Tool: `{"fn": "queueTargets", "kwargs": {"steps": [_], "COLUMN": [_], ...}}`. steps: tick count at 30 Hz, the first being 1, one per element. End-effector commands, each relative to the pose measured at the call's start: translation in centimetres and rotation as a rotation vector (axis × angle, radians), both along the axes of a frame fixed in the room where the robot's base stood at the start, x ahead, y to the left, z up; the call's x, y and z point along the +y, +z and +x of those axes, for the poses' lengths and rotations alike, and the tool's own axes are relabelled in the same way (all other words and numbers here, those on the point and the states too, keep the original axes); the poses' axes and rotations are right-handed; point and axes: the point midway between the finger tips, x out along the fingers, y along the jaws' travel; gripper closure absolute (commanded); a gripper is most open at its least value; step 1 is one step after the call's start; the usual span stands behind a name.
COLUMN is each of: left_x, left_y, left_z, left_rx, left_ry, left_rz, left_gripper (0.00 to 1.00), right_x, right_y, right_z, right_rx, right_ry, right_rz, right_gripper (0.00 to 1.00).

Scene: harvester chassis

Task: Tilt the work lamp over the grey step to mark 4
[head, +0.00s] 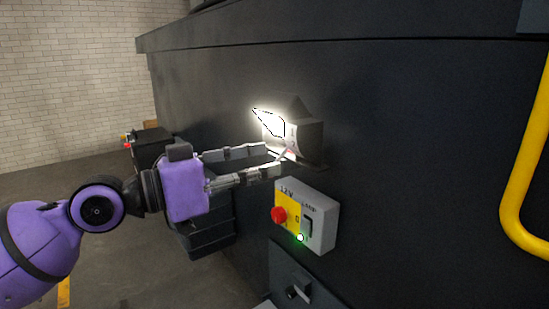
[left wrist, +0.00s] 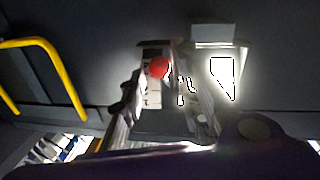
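The work lamp (head: 307,140) is a small dark housing on the chassis wall, its bright face (head: 270,122) lit and turned left. In the left wrist view the lit lamp (left wrist: 222,77) is at the right. My left gripper (head: 276,160) reaches in from the left, fingers apart, tips at the lamp's lower front. A small pale and reddish part shows by the tips; I cannot tell whether they touch it. In the left wrist view the left gripper (left wrist: 175,85) has a clear gap between its fingers. Mark numbers are not readable. I cannot make out the grey step. My right gripper is not in view.
A grey and yellow switch box (head: 322,220) with a red button (head: 279,214), a rocker switch and a green light is just below the gripper. A dark plate with a small knob (head: 297,292) is lower. A yellow rail (head: 522,180) stands at the right.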

Motion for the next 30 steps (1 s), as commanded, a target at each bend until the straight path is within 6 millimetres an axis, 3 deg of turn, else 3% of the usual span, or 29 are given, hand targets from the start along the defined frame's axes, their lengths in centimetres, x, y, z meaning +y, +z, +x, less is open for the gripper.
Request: {"fn": "queueTargets", "kwargs": {"steps": [1,6,17,24,30], "left_x": [-0.8,-2.4,-3.0,-3.0,-3.0], "left_y": [0.8,0.5,0.0,0.0,0.0], "left_z": [0.2,1.3,1.6,1.6,1.6], "left_rx": [-0.008,-0.005,-0.002,-0.002,-0.002], "left_ry": [-0.003,0.000,0.000,0.000,0.000], "left_rz": [-0.001,-0.002,0.001,0.001,0.001], "left_gripper": [0.70,0.70,0.70,1.00,1.00], "right_x": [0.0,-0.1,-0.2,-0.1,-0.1], "right_y": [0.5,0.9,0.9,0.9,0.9], "right_z": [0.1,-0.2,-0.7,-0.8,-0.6], "right_rx": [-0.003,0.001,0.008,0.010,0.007], "right_ry": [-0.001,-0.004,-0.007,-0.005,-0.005], "right_rz": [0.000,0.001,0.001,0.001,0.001], "right_gripper": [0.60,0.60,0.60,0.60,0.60]}}
